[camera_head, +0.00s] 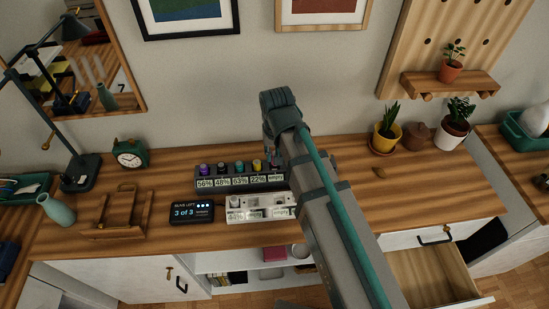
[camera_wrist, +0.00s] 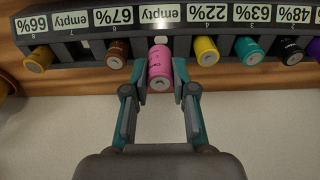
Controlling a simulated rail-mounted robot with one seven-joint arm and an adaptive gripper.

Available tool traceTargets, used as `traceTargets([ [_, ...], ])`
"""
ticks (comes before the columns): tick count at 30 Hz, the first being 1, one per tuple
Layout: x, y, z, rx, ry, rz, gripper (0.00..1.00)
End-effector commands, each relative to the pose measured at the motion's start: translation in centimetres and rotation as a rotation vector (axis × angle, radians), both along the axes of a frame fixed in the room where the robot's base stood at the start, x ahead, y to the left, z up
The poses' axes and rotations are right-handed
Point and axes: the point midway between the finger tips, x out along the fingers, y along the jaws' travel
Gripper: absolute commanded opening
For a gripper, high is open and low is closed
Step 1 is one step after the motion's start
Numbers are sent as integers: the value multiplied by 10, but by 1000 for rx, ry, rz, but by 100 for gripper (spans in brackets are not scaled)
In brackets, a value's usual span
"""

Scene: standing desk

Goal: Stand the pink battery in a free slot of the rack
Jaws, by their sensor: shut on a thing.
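The pink battery (camera_wrist: 160,68) is between the fingers of my gripper (camera_wrist: 160,82) in the wrist view, and the gripper is shut on it. It is at the dark rack (camera_wrist: 85,47), in line with the "empty" label between 67% and 22%. I cannot tell whether its lower end is inside the slot. Yellow (camera_wrist: 206,51) and brown (camera_wrist: 117,53) batteries stand on either side. Another "empty" label (camera_wrist: 72,20) is between 67% and 66%. In the head view, my arm covers the right part of the dark rack (camera_head: 198,184), and my gripper (camera_head: 274,155) is partly hidden.
A white rack (camera_head: 233,216) stands in front of the dark one, beside a small display (camera_head: 192,211) reading "3 of 3". A wooden stand (camera_head: 118,215), a clock (camera_head: 130,153) and a lamp (camera_head: 80,172) are on the left. The desk right of my arm is mostly clear.

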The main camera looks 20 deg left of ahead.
Motion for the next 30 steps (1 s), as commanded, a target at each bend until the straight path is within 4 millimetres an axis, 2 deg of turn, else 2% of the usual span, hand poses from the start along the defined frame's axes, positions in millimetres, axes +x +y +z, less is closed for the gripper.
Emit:
traceTargets([
  [7,7,5,-10,0,1,0,0],
  [15,6,4,-38,0,1,0,0],
  [28,6,4,-44,0,0,0,0],
  [29,6,4,-43,0,0,0,31],
  [30,6,4,-43,0,0,0,37],
])
